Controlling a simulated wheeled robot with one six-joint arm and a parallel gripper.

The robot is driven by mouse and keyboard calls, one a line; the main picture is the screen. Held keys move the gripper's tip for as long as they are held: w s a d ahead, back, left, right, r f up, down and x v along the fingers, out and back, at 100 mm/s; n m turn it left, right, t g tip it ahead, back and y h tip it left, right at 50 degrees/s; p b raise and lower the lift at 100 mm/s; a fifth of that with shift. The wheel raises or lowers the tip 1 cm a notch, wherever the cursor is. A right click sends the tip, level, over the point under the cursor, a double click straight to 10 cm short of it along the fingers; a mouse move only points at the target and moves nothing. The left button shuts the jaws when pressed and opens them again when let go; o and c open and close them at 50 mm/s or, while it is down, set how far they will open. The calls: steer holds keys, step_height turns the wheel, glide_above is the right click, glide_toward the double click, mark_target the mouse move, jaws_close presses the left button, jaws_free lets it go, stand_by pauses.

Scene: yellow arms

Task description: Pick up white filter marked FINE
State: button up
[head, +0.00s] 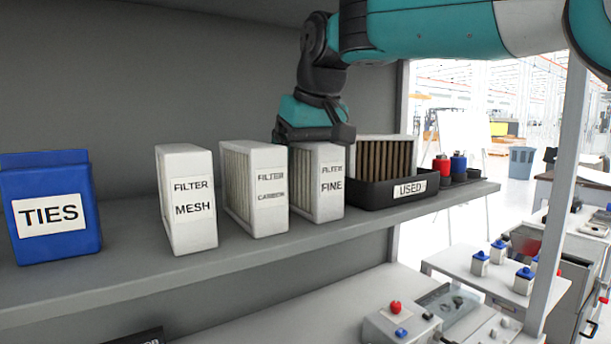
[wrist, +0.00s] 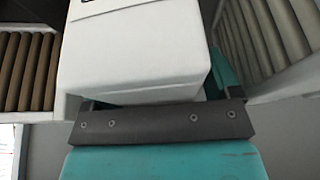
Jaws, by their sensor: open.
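The white filter marked FINE (head: 331,187) stands upright on the shelf, between the CARBON filter and the black USED bin. My gripper (head: 315,138) is right over its top in the head view and hides part of its upper edge. In the wrist view, the white body of the filter (wrist: 135,52) lies between the spread fingers of my gripper (wrist: 158,98). The jaws are open, one finger on each side of it. I cannot tell whether either finger touches it.
The CARBON filter (head: 264,204) stands close on the left, with the MESH filter (head: 192,218) and blue TIES box (head: 50,238) beyond. The USED bin (head: 368,195), holding a brown-pleated filter (head: 384,152), is close on the right. The grey back wall (head: 200,70) is behind.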

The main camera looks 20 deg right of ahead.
steer(key=shift+f, duration=0.1)
steer(key=c, duration=1.1)
